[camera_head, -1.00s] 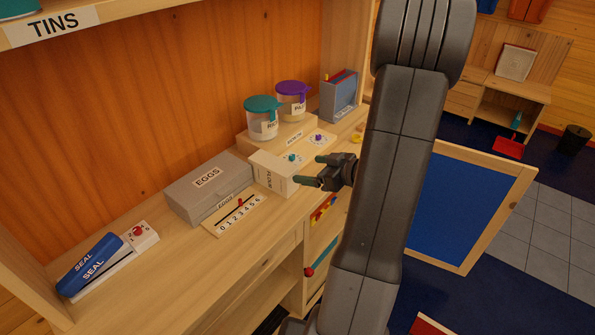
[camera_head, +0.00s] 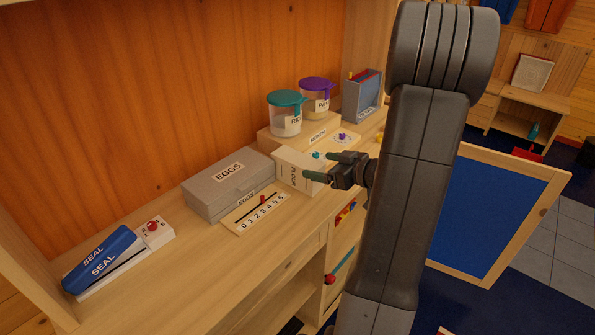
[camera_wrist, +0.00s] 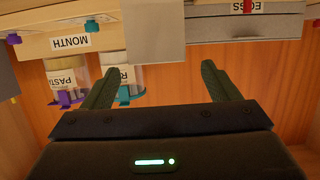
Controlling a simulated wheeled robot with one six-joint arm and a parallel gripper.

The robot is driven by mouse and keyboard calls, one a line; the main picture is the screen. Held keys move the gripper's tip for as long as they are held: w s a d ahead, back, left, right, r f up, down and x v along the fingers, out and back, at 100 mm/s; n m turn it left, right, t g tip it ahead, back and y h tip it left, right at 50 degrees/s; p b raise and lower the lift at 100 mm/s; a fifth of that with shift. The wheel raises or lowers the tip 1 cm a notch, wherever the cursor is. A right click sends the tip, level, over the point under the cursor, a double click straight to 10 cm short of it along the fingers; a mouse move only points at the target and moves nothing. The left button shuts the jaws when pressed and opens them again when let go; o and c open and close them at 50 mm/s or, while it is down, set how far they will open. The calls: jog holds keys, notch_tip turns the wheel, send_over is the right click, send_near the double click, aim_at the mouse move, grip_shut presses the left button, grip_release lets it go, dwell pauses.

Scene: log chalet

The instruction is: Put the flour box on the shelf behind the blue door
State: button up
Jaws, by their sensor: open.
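The flour box (camera_head: 291,172), a white upright carton lettered FLOUR, stands on the wooden counter between the grey eggs box and the month block. My gripper (camera_head: 304,176) is at its right front side in the head view, with the fingers overlapping its lower edge. In the wrist view my gripper (camera_wrist: 158,67) is open, and nothing is seen held between its fingers. A pale block there, probably the flour box (camera_wrist: 153,28), lies beyond the fingertips. A blue panel in a wooden frame (camera_head: 490,205), seemingly the blue door, stands out to the right. The shelf behind it is not clearly visible.
The eggs box (camera_head: 229,183) and a number strip (camera_head: 255,213) are left of the flour box. Teal-lidded (camera_head: 286,118) and purple-lidded (camera_head: 316,98) jars stand behind. A blue sealer (camera_head: 103,262) lies front left.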

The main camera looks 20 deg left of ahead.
aim_at(305, 161)
jog(key=shift+x, duration=3.5)
jog(key=shift+c, duration=0.4)
jog(key=c, duration=1.4)
jog(key=shift+r, duration=0.1)
jog(key=shift+c, duration=0.8)
